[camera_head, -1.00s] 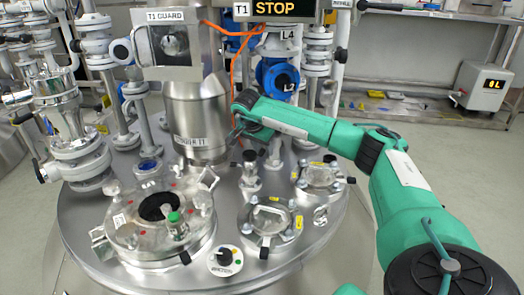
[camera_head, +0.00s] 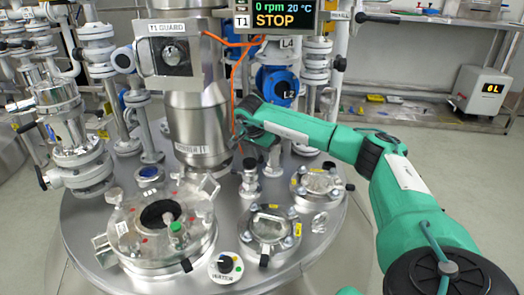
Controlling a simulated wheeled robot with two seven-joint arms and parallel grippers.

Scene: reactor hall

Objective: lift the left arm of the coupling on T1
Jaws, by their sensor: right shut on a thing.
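Vessel T1 (camera_head: 92,215) has a round steel lid with several fittings on it. A short upright silver fitting (camera_head: 249,178) behind the middle of the lid appears to be the coupling; its arms are too small to make out clearly. My right gripper (camera_head: 239,134) reaches in from the right and is just above and left of this fitting, beside the tall steel column. Its dark fingers are shut on a small part, apparently the coupling's left arm, which they mostly hide. My left gripper is out of view.
The steel column (camera_head: 193,115) with the T1 GUARD box (camera_head: 172,55) stands close left of my gripper. An orange cable (camera_head: 233,85) hangs behind it. A manway (camera_head: 130,228), knob (camera_head: 225,264) and sight ports (camera_head: 270,228) fill the front lid. The display (camera_head: 275,14) reads STOP.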

